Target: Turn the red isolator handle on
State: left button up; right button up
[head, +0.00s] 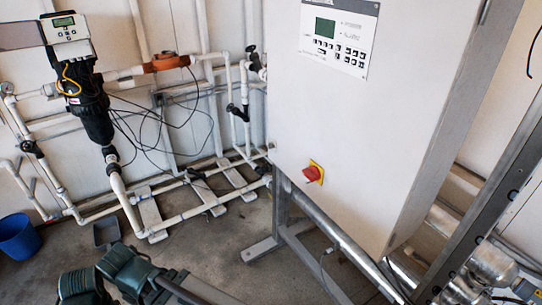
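The red isolator handle (312,173) sits on a small yellow plate low on the front left of the large white cabinet (365,150). The handle is small in the head view, and I cannot read any on or off mark beside it. Nothing is touching the handle, and the cabinet face around it is clear. I cannot make out either gripper in the head view.
A control panel (340,35) with a small green screen is higher on the cabinet. A grey metal stand (284,225) supports the cabinet. White pipes (185,212) run along the wall and floor at left. A blue bucket (18,238) stands at far left.

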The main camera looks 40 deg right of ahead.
aim_at(313, 173)
jog(key=i, duration=2.85)
jog(key=z, duration=5.1)
